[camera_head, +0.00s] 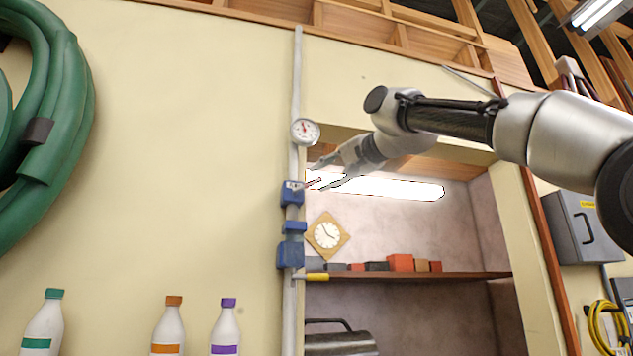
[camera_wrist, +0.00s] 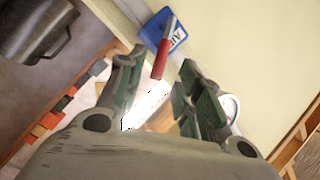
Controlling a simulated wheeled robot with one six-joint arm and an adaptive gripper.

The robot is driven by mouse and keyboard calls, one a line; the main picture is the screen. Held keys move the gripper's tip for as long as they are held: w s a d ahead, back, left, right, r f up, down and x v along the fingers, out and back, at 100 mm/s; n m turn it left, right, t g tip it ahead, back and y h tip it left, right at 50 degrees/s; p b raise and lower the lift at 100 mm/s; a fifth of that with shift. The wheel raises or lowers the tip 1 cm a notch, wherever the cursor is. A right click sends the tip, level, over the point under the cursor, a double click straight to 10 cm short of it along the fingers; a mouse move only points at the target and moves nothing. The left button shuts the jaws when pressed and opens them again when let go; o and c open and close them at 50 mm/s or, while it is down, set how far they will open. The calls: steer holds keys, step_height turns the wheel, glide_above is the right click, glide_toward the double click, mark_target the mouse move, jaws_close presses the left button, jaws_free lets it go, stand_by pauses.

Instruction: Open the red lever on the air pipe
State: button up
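In the head view the red lever (camera_head: 313,182) is small and sticks out to the right from the blue fitting (camera_head: 292,194) on the upright air pipe (camera_head: 296,80). My gripper (camera_head: 318,178) reaches in from the right at the lever. In the wrist view my gripper (camera_wrist: 158,66) is open, and the lever's free end appears between the two fingertips, with a gap on each side. I cannot tell whether a finger touches it.
A round gauge (camera_head: 305,131) sits above the lever on the pipe. A yellow handle (camera_head: 312,276) is lower down. An alcove with a clock (camera_head: 327,234) and a shelf (camera_head: 430,277) opens to the right. A green hose (camera_head: 70,110) hangs at left; bottles stand below.

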steer(key=v, duration=0.6)
steer(key=shift+s+d, duration=0.2)
steer(key=shift+s, duration=0.05)
